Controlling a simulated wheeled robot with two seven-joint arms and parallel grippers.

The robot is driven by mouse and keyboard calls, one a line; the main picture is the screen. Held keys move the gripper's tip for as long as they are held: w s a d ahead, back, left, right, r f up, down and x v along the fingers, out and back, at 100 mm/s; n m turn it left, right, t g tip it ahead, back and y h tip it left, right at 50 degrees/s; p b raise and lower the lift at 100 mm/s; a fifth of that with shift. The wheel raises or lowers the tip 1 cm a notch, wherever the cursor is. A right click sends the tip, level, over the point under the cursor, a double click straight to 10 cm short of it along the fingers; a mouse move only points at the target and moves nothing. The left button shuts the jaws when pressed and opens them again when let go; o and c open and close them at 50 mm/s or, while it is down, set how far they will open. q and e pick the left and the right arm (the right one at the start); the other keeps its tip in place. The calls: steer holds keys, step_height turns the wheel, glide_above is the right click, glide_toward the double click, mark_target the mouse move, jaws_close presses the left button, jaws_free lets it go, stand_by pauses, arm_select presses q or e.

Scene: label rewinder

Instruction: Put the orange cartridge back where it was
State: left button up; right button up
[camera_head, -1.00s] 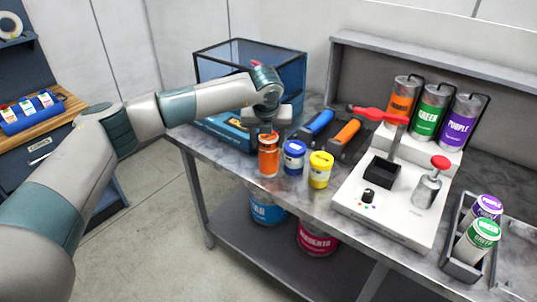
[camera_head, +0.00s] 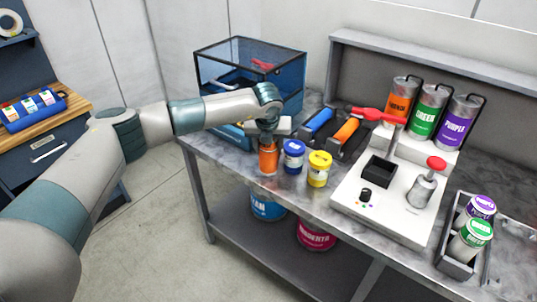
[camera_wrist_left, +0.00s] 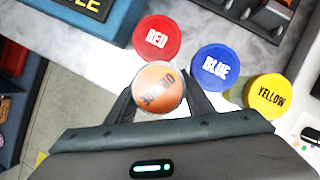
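The orange cartridge (camera_head: 268,158) is an orange cylinder standing upright near the table's front edge, left of the blue jar. In the left wrist view its round orange top (camera_wrist_left: 158,88) lies between the two dark fingers. My left gripper (camera_head: 268,137) is above it, pointing down, with its fingers on either side of the cartridge's upper part. The fingers look spread about as wide as the cartridge or slightly wider, and I see no clear squeeze on it. The fingertips are partly hidden. My right gripper is not in view.
A red jar (camera_wrist_left: 157,37), blue jar (camera_head: 293,156) and yellow jar (camera_head: 319,169) stand close by. A white machine (camera_head: 390,218) with a red lever is further right. A grey tray (camera_head: 452,268) holds purple and green cartridges. A blue clear-walled box (camera_head: 290,80) stands behind.

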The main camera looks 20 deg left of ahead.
arm_select(q)
steer(key=c, duration=0.9)
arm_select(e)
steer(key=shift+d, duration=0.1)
arm_select(q)
steer(key=shift+r, duration=0.1)
